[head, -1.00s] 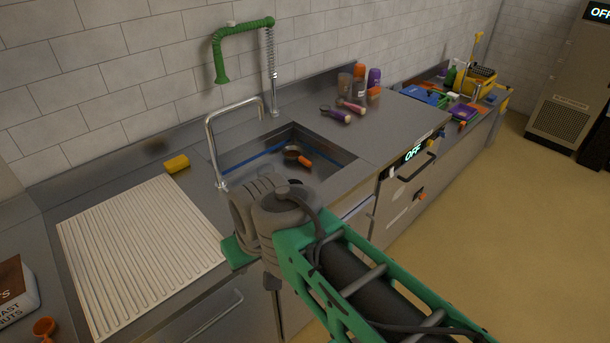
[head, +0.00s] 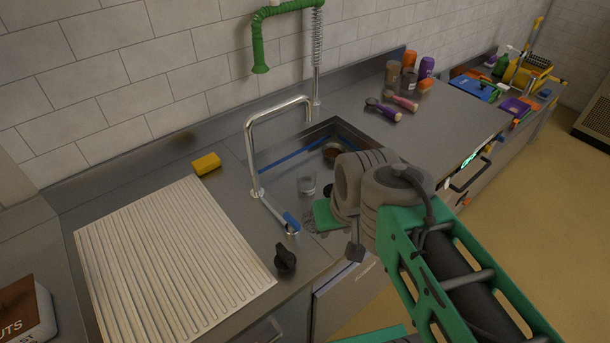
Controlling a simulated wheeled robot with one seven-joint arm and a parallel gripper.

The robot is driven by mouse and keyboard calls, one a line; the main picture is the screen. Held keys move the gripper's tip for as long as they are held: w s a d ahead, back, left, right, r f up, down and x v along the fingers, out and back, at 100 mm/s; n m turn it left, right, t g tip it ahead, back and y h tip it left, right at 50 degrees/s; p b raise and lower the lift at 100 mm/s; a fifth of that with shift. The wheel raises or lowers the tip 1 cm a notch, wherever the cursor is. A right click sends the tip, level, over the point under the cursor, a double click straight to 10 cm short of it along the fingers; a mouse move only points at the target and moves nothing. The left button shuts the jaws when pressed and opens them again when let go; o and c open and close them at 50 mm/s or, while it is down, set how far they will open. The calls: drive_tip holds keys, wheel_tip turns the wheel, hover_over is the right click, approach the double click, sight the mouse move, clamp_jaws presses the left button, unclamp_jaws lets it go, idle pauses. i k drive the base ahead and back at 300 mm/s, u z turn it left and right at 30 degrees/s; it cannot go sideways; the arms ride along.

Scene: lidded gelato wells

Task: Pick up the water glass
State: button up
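A small clear glass (head: 307,184) stands in the sink (head: 268,172), near its left side and just behind the tap's base. It looks upright. Its contents are too small to make out. My green and grey arm reaches in from the lower right and covers the sink's right and front parts. I cannot make out my gripper's fingers in the head view, so its place relative to the glass does not show.
A chrome tap (head: 251,150) arches over the sink's left side. A ribbed white drainboard (head: 165,265) and a yellow sponge (head: 206,163) lie left of it. Several cups (head: 409,78) and two scoops (head: 383,110) stand or lie on the right counter.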

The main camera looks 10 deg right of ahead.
sight(306, 177)
drive_tip(key=k, duration=0.5)
drive_tip(key=u, duration=4.05)
drive_tip(key=k, duration=2.6)
drive_tip(key=z, duration=1.1)
drive_tip(key=i, duration=0.45)
